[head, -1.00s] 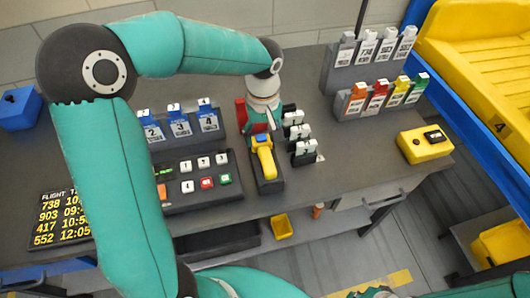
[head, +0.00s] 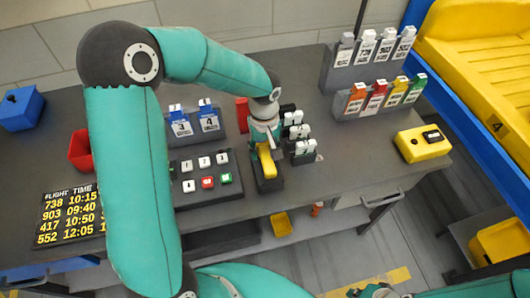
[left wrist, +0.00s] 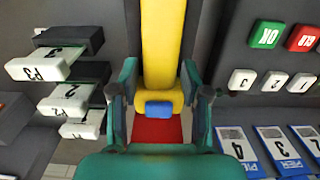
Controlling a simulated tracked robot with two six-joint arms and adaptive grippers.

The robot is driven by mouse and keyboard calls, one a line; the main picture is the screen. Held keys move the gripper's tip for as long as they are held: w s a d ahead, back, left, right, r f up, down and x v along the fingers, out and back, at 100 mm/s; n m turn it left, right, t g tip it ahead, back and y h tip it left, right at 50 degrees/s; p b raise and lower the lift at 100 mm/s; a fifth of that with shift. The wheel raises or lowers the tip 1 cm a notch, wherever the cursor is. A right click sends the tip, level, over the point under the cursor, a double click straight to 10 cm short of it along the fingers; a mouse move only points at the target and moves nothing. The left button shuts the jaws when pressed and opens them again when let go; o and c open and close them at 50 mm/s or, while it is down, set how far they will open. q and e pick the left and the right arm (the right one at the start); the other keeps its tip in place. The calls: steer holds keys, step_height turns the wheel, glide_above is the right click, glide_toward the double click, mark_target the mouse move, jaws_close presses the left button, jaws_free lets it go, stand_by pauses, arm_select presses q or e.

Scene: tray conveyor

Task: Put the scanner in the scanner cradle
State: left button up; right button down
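The yellow scanner (head: 267,162) with a blue button lies lengthwise in a dark holder (head: 270,186) on the worktop, beside the button panel. I cannot tell whether it is fully seated. My left gripper (head: 264,146) is down over its rear part. In the left wrist view, the fingers stand on either side of the scanner (left wrist: 163,45), close to its flanks. Whether they press on it is unclear. A red surface (left wrist: 158,130) shows below the blue button. My right gripper (head: 374,291) is at the bottom edge, partly cut off, far from the scanner.
The button panel (head: 206,198) is left of the holder. White-tagged blocks (head: 302,147) stand close on the right. Blue numbered cards (head: 209,121) and a red upright piece (head: 242,112) are behind. A yellow box (head: 422,145) lies right, with clear worktop between.

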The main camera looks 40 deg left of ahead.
arm_select(q)
jaws_close()
steer(key=shift+r, duration=0.1)
steer(key=shift+w+r, duration=0.1)
steer(key=shift+r, duration=0.65)
step_height(320, 180, up, 17)
steer(key=b, duration=0.6)
glide_above(264, 151)
step_height(264, 151, down, 13)
steer(key=shift+f, duration=2.75)
